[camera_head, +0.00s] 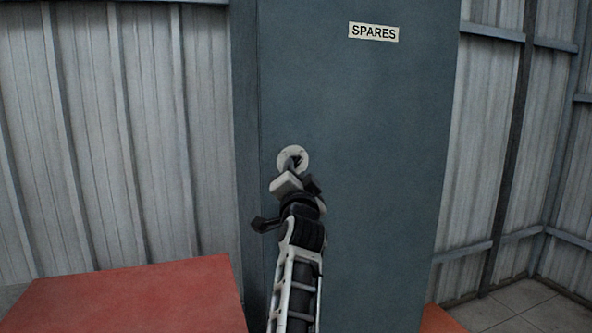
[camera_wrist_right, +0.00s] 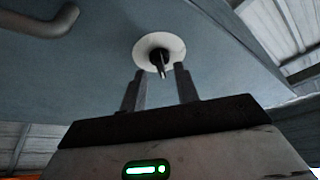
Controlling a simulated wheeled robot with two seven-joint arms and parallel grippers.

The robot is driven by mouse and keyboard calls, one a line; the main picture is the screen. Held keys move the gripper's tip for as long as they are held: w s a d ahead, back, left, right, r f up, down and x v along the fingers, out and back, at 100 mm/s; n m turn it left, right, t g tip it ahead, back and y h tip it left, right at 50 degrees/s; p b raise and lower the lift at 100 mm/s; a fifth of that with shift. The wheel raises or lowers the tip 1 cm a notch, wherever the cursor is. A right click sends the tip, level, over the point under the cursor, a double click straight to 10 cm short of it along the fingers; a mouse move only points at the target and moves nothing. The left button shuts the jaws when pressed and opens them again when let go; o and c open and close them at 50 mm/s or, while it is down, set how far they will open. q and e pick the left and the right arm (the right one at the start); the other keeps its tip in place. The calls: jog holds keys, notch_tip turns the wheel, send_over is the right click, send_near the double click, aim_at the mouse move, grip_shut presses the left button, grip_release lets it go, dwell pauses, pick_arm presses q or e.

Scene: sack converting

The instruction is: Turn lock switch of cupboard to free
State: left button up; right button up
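The cupboard (camera_head: 375,150) is a tall blue-grey cabinet with a "SPARES" label (camera_head: 374,32) on its door. Its lock switch (camera_head: 291,156) has a round pale plate on the door's left side, partly hidden behind my right gripper. In the right wrist view the white plate (camera_wrist_right: 152,44) carries a small dark knob (camera_wrist_right: 160,62). My right gripper (camera_head: 294,168) is in front of the switch. In the wrist view its two fingers (camera_wrist_right: 160,84) are apart, with the knob just beyond and between their tips; contact cannot be told. My left gripper is not in view.
A red surface (camera_head: 130,300) stands at the lower left, beside the cupboard. An orange-red edge (camera_head: 440,320) shows at the lower right. Corrugated metal walls (camera_head: 110,130) flank the cupboard. A grey curved handle (camera_wrist_right: 45,22) shows at upper left in the wrist view.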

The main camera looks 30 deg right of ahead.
jog(key=v, duration=0.5)
jog(key=shift+s+a, duration=0.15)
jog(key=shift+s, duration=0.05)
jog(key=shift+f, duration=0.1)
